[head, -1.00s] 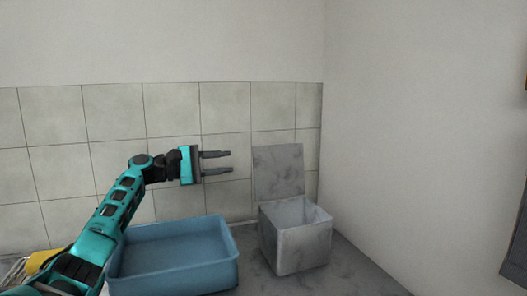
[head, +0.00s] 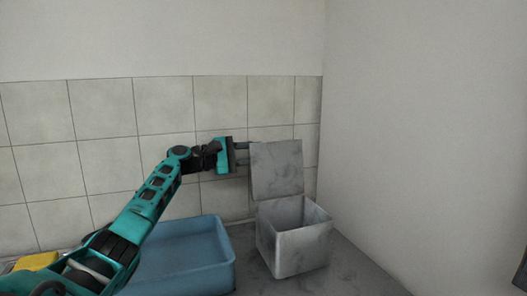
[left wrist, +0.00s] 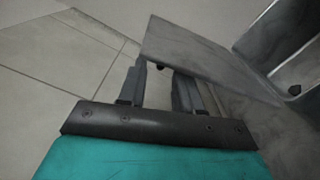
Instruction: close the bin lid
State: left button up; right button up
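The bin (head: 302,248) is a grey marbled square box on the counter, open at the top. Its lid (head: 277,170) stands up at the bin's back edge, nearly upright. The lid (left wrist: 205,55) and part of the bin (left wrist: 282,38) also show in the left wrist view. My left gripper (head: 246,154) is at the lid's left edge, fingers apart and pointing right, with nothing between them. The fingertips reach behind the lid's edge, which hides them in part; I cannot tell whether they touch. My right gripper is not in view.
A blue tray (head: 218,270) stands left of the bin, beneath my left arm. A yellow thing (head: 38,262) lies at the far left. A tiled wall (head: 100,110) is close behind the lid, and a plain wall (head: 420,130) rises on the right.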

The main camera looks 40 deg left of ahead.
aim_at(263, 151)
pick_arm(q)
jog(key=shift+x, duration=1.55)
jog(key=shift+c, duration=0.4)
grip_shut()
jog(key=shift+r, duration=0.1)
